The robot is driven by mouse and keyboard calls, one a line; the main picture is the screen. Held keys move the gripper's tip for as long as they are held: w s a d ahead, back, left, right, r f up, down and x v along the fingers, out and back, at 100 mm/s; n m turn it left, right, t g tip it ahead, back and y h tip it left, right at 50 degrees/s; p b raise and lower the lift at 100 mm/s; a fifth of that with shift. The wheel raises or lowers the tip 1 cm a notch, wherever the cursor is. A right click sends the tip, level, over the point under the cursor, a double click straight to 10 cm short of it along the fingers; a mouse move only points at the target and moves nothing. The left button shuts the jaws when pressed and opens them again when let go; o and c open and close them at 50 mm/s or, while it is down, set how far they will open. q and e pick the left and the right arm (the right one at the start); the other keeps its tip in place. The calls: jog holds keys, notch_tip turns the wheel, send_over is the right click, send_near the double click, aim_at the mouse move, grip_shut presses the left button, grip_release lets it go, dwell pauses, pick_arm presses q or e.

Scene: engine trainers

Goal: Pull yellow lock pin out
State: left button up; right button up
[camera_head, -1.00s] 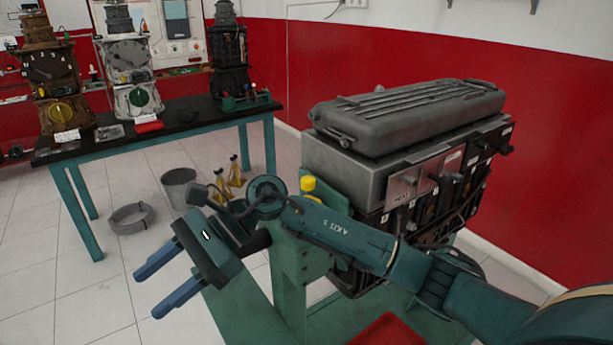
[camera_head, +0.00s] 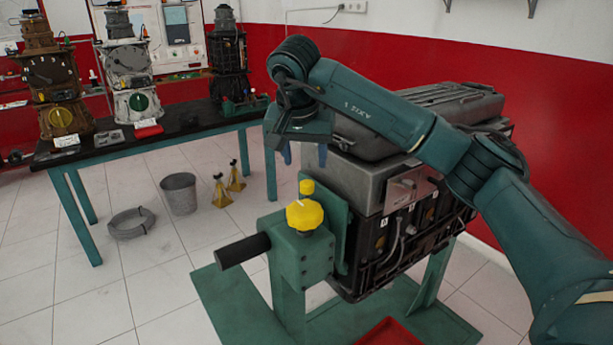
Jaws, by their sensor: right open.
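A yellow knob (camera_head: 305,214), likely the head of the lock pin, sits on the green bracket (camera_head: 303,255) of the engine stand. A smaller yellow piece (camera_head: 306,187) shows just behind it. A black handle (camera_head: 243,251) sticks out to the left of the bracket. My right gripper (camera_head: 304,154) is above and behind the yellow knob in the picture, pointing down. Its two blue fingers are apart with nothing seen between them, and it does not touch the knob. My left gripper is not in view.
The grey and black engine (camera_head: 352,183) is mounted on the green stand, partly behind my right arm. A table (camera_head: 190,141) with several engine models stands at the back left. A bucket (camera_head: 179,193), a coiled hose (camera_head: 131,222) and yellow stands (camera_head: 222,190) are on the floor.

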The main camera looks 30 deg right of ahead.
aim_at(307, 182)
jog(key=x, duration=0.7)
jog(key=shift+a+p, duration=0.1)
jog(key=shift+p, duration=0.3)
jog(key=shift+c, duration=0.4)
grip_shut()
